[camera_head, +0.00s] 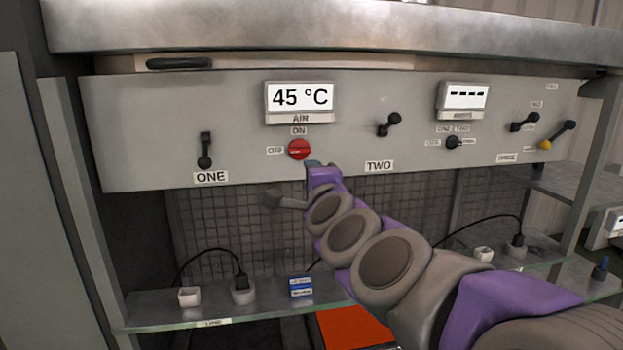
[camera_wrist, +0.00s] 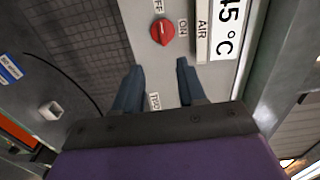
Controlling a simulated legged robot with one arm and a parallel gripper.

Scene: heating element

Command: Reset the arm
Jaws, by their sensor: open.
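My arm reaches up from the lower right in the head view. My gripper (camera_head: 314,163) is just below and right of the red knob (camera_head: 299,149) on the grey panel. In the wrist view my gripper (camera_wrist: 158,70) has its two dark fingers apart with nothing between them. The red knob (camera_wrist: 164,30) lies beyond the fingertips, apart from them. The knob sits by the ON and OFF labels, under the display (camera_head: 300,97) reading 45 °C, marked AIR.
The panel (camera_head: 240,120) also carries a black switch ONE (camera_head: 205,150), a black switch (camera_head: 389,124) above TWO, a dashed display (camera_head: 465,96) and a yellow-tipped lever (camera_head: 557,134). Below is a glass shelf (camera_head: 215,310) with sockets, cables and a small blue box (camera_head: 300,286).

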